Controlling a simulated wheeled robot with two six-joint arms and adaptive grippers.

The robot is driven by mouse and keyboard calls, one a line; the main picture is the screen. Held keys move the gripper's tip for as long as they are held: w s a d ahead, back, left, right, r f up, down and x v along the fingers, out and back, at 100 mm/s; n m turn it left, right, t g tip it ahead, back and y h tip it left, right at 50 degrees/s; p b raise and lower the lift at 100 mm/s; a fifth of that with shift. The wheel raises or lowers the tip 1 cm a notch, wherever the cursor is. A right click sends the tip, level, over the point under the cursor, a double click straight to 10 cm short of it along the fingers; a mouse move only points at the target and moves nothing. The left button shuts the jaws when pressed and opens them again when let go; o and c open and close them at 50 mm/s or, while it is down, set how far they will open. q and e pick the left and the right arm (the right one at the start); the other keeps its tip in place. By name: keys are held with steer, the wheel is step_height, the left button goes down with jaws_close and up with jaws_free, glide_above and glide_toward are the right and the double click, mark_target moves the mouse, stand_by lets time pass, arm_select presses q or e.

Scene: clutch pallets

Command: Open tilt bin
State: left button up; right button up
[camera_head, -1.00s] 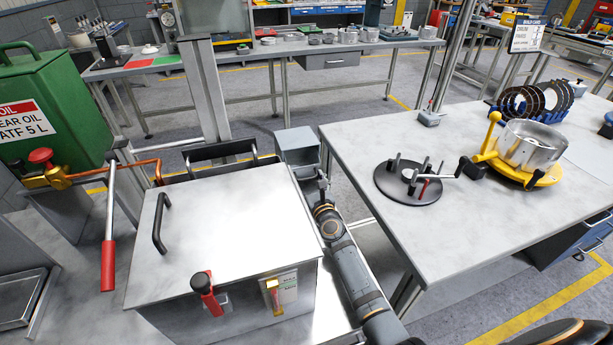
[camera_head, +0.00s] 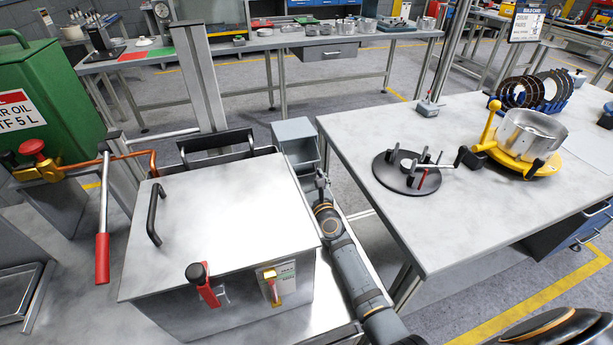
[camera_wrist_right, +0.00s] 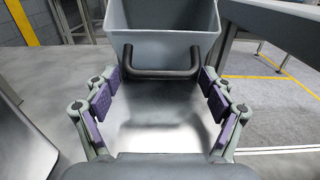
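The grey tilt bin (camera_head: 297,133) stands between the steel box and the right-hand table in the head view. In the right wrist view, the bin (camera_wrist_right: 165,43) is at the top, with a dark bar handle (camera_wrist_right: 161,72) on its near face. Part of its inside shows above the front rim. My right gripper (camera_head: 322,183) is just in front of the bin in the head view. In the right wrist view, the gripper (camera_wrist_right: 160,88) is open, its purple-padded fingers spread to either side of the handle. No contact with the handle shows. My left gripper is out of view.
A steel box (camera_head: 220,205) with a black lid handle stands left of my right arm. The right-hand table (camera_head: 430,235) has its edge close to that arm and carries a black disc fixture (camera_head: 405,178) and a yellow fixture (camera_head: 530,170). A red-handled lever (camera_head: 103,255) stands at left.

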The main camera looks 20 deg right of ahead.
steer(key=shift+o, duration=0.6)
steer(key=shift+w+r, duration=0.1)
steer(key=shift+w, duration=0.05)
steer(key=shift+r, duration=0.15)
